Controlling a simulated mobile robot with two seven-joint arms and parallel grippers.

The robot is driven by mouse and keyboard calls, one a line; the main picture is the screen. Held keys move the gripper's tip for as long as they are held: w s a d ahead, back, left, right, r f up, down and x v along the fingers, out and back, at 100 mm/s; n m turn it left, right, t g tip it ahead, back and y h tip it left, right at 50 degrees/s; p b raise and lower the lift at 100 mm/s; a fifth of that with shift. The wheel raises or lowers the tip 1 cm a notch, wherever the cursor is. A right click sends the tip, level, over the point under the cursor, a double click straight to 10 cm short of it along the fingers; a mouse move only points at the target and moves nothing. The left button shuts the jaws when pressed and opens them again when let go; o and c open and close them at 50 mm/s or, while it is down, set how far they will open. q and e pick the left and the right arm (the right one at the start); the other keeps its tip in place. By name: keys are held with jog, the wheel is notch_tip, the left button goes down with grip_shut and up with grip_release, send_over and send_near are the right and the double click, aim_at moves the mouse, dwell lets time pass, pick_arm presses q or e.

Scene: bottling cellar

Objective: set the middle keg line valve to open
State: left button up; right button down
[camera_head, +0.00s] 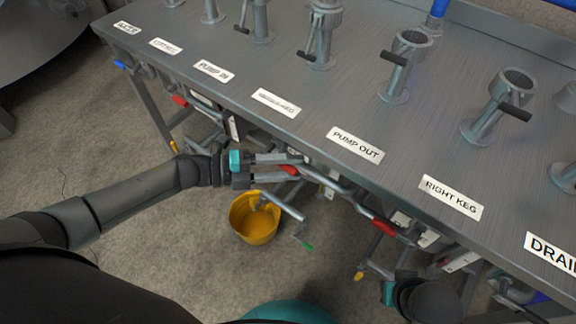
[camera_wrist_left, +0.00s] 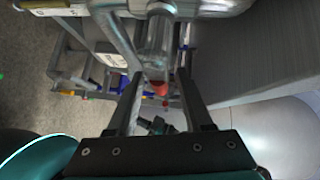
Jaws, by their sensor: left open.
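Valves with coloured handle grips hang under the front edge of the steel counter (camera_head: 330,105). The label (camera_head: 276,102) between PUMP IN and PUMP OUT is too blurred to read for certain. Below it is a valve with a red grip (camera_head: 288,169). My left gripper (camera_head: 292,164) is open at this grip, with its fingers beside it. In the left wrist view, a grey metal valve part (camera_wrist_left: 157,45) and a red piece (camera_wrist_left: 160,88) show between the spread fingers (camera_wrist_left: 158,95). Contact cannot be told. My right gripper (camera_head: 388,290) shows partly at the bottom right; its fingers are unclear.
A yellow bucket (camera_head: 255,218) stands on the floor below my left gripper. A green-tipped lever (camera_head: 305,243) hangs near it. Another red grip (camera_head: 384,226) lies to the right, below PUMP OUT. Taps (camera_head: 398,75) stand on the counter. Floor at left is clear.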

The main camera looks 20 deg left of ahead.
pick_arm(q)
grip_shut()
dwell(0.3)
dwell(1.1)
